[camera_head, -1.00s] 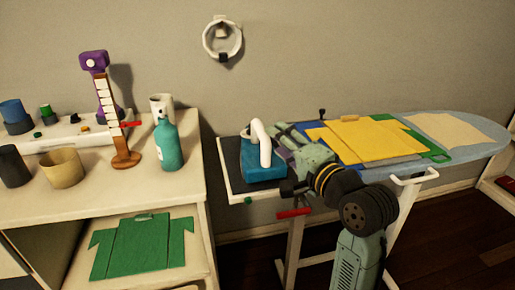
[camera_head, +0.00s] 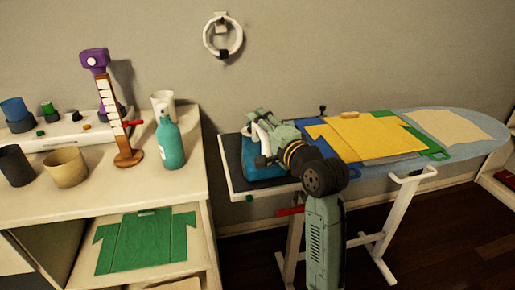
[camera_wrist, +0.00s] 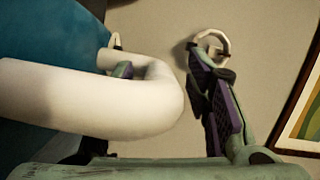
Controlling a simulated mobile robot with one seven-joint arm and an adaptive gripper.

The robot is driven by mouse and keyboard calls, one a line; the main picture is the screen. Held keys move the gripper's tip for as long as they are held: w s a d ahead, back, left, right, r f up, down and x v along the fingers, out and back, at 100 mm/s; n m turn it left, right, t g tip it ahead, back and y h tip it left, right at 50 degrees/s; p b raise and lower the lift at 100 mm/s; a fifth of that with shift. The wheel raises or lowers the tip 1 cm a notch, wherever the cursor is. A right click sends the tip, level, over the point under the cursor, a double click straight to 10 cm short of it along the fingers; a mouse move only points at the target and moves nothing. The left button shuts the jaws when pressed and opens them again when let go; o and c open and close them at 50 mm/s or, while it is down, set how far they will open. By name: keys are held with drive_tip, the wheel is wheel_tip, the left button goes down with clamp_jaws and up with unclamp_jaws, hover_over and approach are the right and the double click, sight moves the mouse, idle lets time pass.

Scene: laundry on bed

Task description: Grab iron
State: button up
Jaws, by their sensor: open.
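The iron has a blue body (camera_head: 262,174) and a white curved handle (camera_head: 253,134). It sits on the dark pad at the left end of the ironing board. My gripper (camera_head: 268,136) is at the handle, above the body, and hides part of the iron. In the wrist view, the handle (camera_wrist: 90,95) is large and close, with the blue body (camera_wrist: 45,35) behind it. My gripper (camera_wrist: 160,62) is open. One finger is right of the handle's bend; the other is mostly hidden behind the handle, a bit showing through its loop. I cannot tell whether either touches it.
A yellow folded garment (camera_head: 365,138) lies on the ironing board (camera_head: 470,122), right of my gripper. A dresser (camera_head: 100,195) at left holds a teal spray bottle (camera_head: 171,143) and a brown stand (camera_head: 125,158). A white ring (camera_head: 222,37) hangs on the wall.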

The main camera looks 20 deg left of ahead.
drive_tip(key=shift+w, duration=0.1)
drive_tip(key=c, duration=1.1)
clamp_jaws()
